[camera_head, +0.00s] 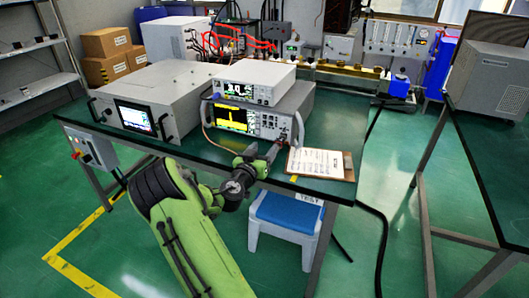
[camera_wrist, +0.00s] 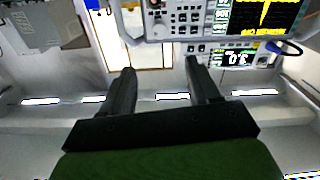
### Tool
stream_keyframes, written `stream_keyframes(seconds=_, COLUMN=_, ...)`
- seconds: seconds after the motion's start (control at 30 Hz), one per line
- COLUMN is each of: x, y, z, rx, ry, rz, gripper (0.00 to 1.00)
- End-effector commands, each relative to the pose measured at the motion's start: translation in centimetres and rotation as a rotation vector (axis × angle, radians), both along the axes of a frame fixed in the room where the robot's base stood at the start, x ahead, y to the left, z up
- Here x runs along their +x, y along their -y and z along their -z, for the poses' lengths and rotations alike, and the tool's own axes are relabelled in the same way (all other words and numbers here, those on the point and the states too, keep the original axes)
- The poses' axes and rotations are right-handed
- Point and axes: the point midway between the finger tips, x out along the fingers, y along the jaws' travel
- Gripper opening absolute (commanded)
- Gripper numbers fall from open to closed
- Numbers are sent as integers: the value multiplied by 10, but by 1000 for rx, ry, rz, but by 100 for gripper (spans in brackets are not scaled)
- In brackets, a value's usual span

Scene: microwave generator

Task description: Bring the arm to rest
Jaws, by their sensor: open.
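My green and black arm (camera_head: 190,225) reaches from the bottom of the head view up to the front edge of the table. Its end, my gripper (camera_head: 278,150), is beside the lower right front of the stacked instruments and left of the clipboard. The fingertips are small and hard to make out there. In the wrist view my gripper (camera_wrist: 161,68) shows two dark fingers apart, with nothing between them. That view is upside down, with the instrument panel (camera_wrist: 185,22) beyond the fingers. I cannot tell whether the gripper touches anything.
The table (camera_head: 335,185) carries the stacked instruments (camera_head: 250,118), a grey generator with a screen (camera_head: 165,90) and the clipboard (camera_head: 318,163). A blue-topped stool (camera_head: 287,212) stands under its front edge. Another table (camera_head: 487,165) is at right. Green floor is open at lower left.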

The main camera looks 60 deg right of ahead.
Motion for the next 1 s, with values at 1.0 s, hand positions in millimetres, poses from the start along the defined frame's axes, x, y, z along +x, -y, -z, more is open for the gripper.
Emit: stream_keyframes(seconds=1.0, x=-17, y=-302, z=-44, rx=951, ry=-238, rz=-548, gripper=61)
